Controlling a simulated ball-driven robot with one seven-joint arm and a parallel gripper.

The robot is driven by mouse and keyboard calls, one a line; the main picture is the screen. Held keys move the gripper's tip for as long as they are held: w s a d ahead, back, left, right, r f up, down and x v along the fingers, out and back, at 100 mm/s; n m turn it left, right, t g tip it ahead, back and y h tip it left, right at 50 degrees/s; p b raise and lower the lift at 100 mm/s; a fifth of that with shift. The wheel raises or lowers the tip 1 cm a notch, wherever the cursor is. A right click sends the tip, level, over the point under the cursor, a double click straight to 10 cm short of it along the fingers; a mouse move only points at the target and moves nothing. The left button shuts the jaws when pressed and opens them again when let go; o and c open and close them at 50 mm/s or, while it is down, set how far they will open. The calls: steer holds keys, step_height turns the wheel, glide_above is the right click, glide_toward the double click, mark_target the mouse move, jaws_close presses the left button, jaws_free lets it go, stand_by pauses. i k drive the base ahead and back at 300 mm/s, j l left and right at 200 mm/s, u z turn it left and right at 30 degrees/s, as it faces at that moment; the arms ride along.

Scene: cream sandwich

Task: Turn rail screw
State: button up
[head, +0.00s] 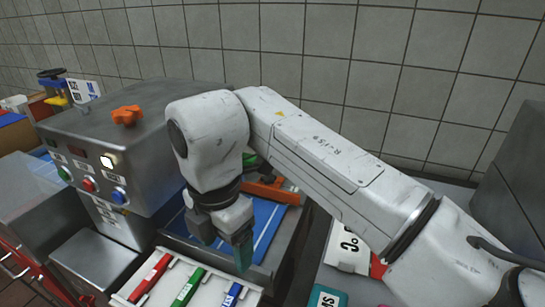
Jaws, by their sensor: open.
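My gripper (224,243) points down in the middle of the view, with its fingers apart and nothing visible between them. It hangs in front of a blue belt (266,214). An orange rail-like part (272,190) lies across the belt behind the gripper, partly hidden by my arm. A small green part (249,159) shows behind my wrist; I cannot tell whether it is the rail screw. An orange star-shaped knob (127,115) sits on top of the grey metal machine (150,98) at left, apart from my gripper.
A white rack (208,280) with red, green and blue labelled bars is at the front. The machine has lit and coloured buttons (107,161). White, red and teal items (327,297) lie right of the belt. A tiled wall closes the back.

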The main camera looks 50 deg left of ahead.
mark_target(271, 179)
steer(key=i+j, duration=0.85)
steer(key=j, duration=0.25)
